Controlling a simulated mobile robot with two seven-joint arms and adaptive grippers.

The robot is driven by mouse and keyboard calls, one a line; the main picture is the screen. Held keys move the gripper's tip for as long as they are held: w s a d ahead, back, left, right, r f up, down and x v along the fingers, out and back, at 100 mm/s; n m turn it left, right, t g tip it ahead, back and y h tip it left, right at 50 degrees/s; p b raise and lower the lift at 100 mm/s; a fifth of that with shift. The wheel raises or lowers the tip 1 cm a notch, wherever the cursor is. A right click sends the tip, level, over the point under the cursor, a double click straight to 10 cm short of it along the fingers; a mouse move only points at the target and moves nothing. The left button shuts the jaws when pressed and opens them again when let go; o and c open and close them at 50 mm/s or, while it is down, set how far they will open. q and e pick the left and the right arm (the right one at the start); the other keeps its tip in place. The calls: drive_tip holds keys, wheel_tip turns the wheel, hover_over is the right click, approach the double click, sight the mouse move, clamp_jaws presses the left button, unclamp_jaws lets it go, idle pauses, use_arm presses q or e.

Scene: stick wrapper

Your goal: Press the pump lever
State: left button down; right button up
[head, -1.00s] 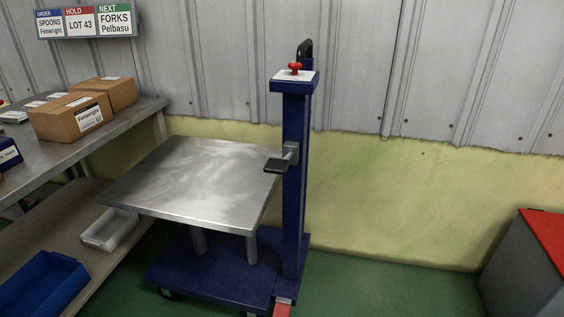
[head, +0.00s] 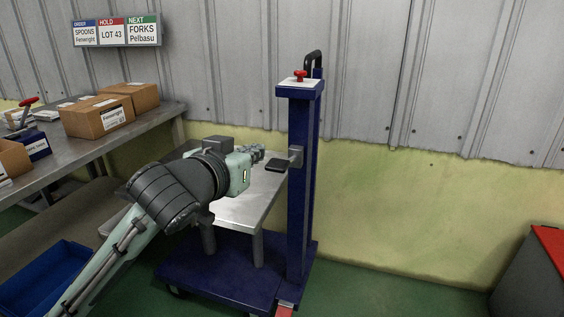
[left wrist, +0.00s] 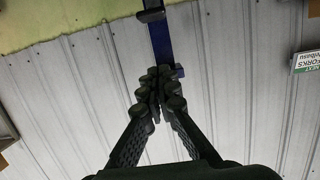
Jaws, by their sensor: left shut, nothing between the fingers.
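The pump lever (head: 278,166) is a flat black paddle on a grey bracket, sticking out left from the blue post (head: 298,210) of a lift cart. In the left wrist view, the lever (left wrist: 151,15) shows at the top edge, beside the post (left wrist: 162,42). My left gripper (head: 258,153) is shut and empty, just left of the lever and over the metal platform (head: 245,211). In the left wrist view, the shut fingers (left wrist: 162,75) cover part of the post, and the lever appears apart from them. My right gripper is not in view.
A red knob (head: 300,76) and a black handle (head: 313,62) top the post. A workbench (head: 165,114) with cardboard boxes (head: 97,118) stands left, above a blue bin (head: 50,280). A red-topped grey cabinet (head: 527,275) stands right. Floor right of the cart is clear.

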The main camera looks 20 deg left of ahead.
use_arm(q)
drive_tip(key=shift+w+a, duration=0.1)
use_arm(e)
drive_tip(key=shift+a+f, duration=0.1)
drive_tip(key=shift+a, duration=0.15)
use_arm(q)
hover_over(273, 161)
drive_tip(key=s, duration=0.3)
drive_tip(key=f, duration=0.1)
drive_tip(key=d+f, duration=0.1)
drive_tip(key=shift+f, duration=0.3)
drive_tip(key=shift+s+f, duration=0.1)
drive_tip(key=shift+f, duration=1.9)
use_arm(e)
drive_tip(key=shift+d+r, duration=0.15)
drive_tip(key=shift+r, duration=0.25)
use_arm(q)
drive_tip(key=shift+f+b, duration=0.1)
drive_tip(key=shift+b, duration=0.2)
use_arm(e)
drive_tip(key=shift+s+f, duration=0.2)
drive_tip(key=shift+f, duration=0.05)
